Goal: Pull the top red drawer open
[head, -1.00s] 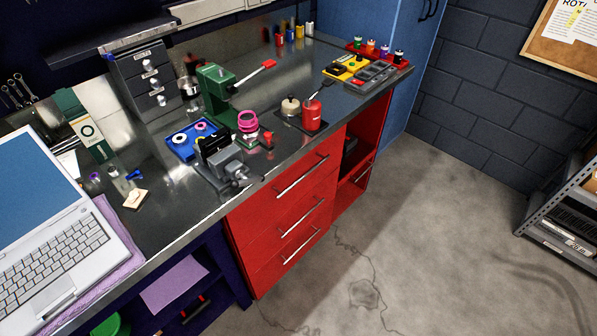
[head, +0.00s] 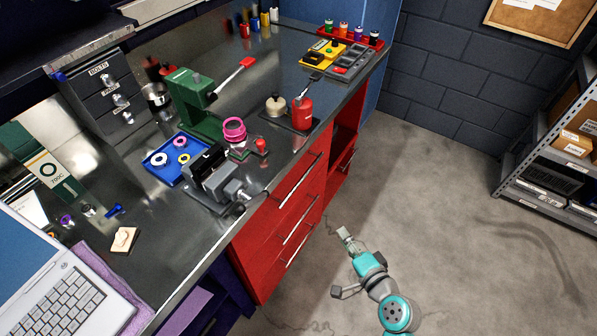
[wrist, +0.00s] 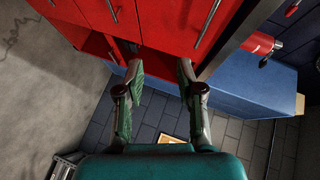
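The top red drawer (head: 283,190) is shut, just under the worktop's front edge, with a silver bar handle (head: 299,181). In the wrist view its red front (wrist: 175,22) and the handle (wrist: 207,22) show at the upper middle, near the worktop edge. My gripper (head: 345,235) is to the right of the drawers in the head view, over the floor and apart from the handle. In the wrist view its two fingers (wrist: 159,66) are spread with nothing between them.
More red drawers with bar handles (head: 297,219) sit below, shut. An open red compartment (head: 343,130) is beside them. A vise (head: 215,178) stands near the worktop edge above the drawers. The floor (head: 430,190) in front is clear up to the metal shelf (head: 545,150).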

